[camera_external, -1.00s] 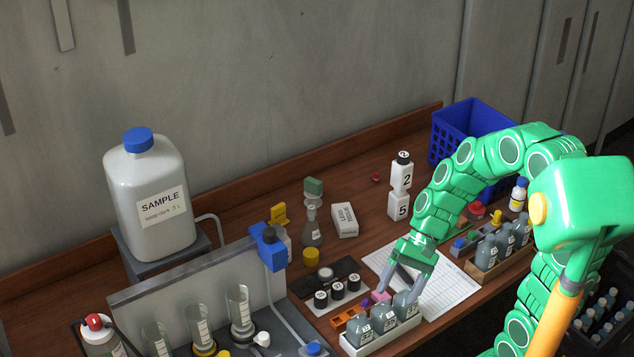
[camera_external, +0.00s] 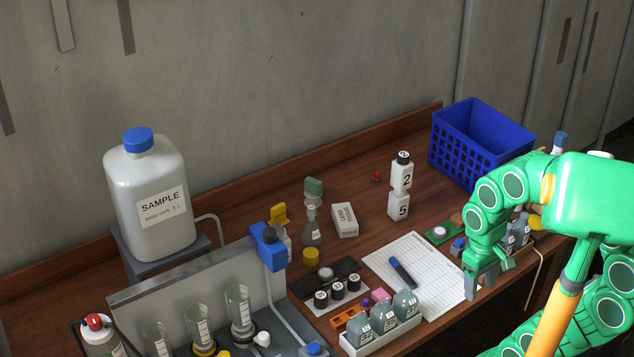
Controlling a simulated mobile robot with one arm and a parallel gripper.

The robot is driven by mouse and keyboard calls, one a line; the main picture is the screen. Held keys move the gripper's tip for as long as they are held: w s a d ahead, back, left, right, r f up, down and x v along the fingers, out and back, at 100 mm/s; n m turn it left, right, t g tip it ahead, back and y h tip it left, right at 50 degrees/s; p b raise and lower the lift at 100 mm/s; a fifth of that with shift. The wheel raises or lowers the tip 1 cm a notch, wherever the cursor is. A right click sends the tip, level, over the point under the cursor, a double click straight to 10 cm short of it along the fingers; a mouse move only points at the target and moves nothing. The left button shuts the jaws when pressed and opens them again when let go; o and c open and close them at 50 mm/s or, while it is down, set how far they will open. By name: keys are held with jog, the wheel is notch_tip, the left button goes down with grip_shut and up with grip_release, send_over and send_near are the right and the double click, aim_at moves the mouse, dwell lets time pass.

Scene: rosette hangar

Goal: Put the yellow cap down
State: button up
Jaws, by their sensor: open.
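A round yellow cap-like piece (camera_external: 311,256) stands on the bench, left of centre, in front of the conical flask (camera_external: 311,228). Another yellow piece (camera_external: 537,222) shows at the right, beside the bottles, partly hidden by my arm; I cannot tell what it is. My gripper (camera_external: 481,284) is open, pointing down over the bench's front edge at the right of the paper sheet. I see nothing between its fingers. It is well apart from the yellow piece by the flask.
A white tray of grey bottles (camera_external: 384,335) stands at the front. A marker (camera_external: 402,272) lies on the printed sheet (camera_external: 440,291). Bottles (camera_external: 515,237) stand behind my arm, with a blue basket (camera_external: 468,150) at the back. Two stacked white bottles (camera_external: 400,186) stand mid-bench.

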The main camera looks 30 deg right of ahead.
dwell(0.3)
jog(key=m+t+y, duration=0.4)
jog(key=m, duration=1.9)
send_near(311, 252)
notch_tip(311, 252, down, 2)
jog(key=shift+w+a+x, duration=0.1)
jog(key=shift+a+x, duration=0.05)
jog(key=shift+x, duration=1.95)
jog(key=shift+w+a+x, duration=0.1)
jog(key=shift+a+x, duration=0.05)
jog(key=shift+x, duration=1.95)
jog(key=shift+r, duration=0.2)
jog(key=shift+c, duration=0.3)
jog(key=shift+n+g, duration=0.3)
jog(key=c, duration=0.8)
